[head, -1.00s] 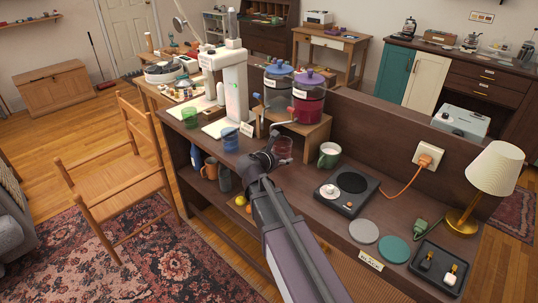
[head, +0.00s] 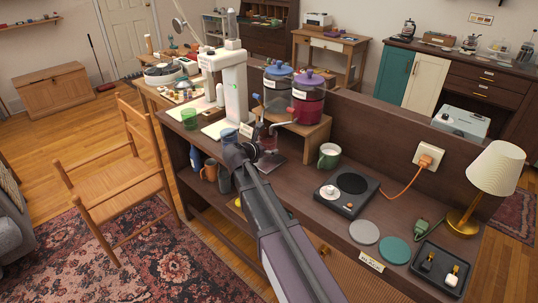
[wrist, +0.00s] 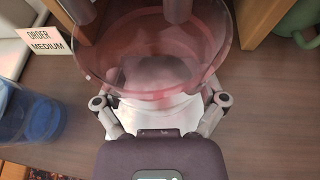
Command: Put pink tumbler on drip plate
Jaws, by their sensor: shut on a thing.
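The pink tumbler (wrist: 130,88) is clear pink glass and fills the upper middle of the wrist view. My gripper (wrist: 158,108) is shut on it, one finger at each side. In the head view my gripper (head: 250,150) is at the bench, below the dispensers, and partly hides the tumbler. A flat dark reddish patch (head: 270,164) shows beside the gripper; I cannot tell whether it is the drip plate. A white area shows below the tumbler in the wrist view; what it is stays unclear.
A blue tumbler (wrist: 32,118) stands close on the left. An order card (wrist: 45,40) reads "MEDIUM". Dispensers with blue (head: 277,82) and purple (head: 310,92) lids stand on a wooden stand behind. A green mug (head: 329,155) and a hotplate (head: 347,191) are at the right.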

